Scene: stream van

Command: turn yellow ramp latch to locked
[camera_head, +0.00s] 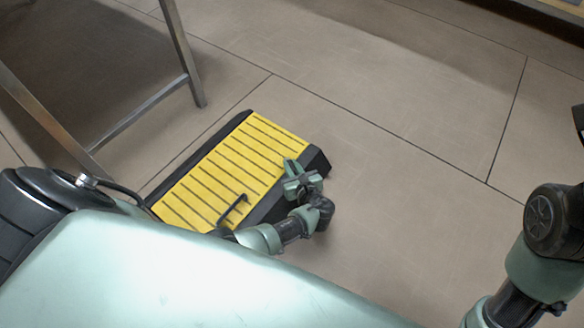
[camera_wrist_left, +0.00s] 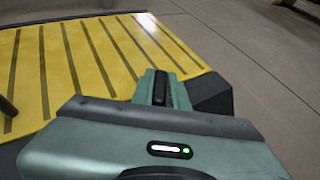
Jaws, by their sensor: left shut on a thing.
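The yellow ramp (camera_head: 213,172) with dark cross stripes and black sides lies on the floor. It also fills the upper left of the left wrist view (camera_wrist_left: 85,50). My left gripper (camera_head: 296,170) is at the ramp's right edge, near its far right corner. In the left wrist view its fingers (camera_wrist_left: 160,88) are close together at the ramp's black edge. It is shut on the ramp latch, which the fingers hide almost wholly, so I cannot tell how the latch is turned. My right gripper is out of view; only part of my right arm shows at the right.
A black handle (camera_head: 233,209) stands up from the ramp's near part. A metal frame leg (camera_head: 183,55) stands at the upper left, with a crossbar (camera_head: 140,112) running low. The tiled floor (camera_head: 410,180) to the right of the ramp is clear.

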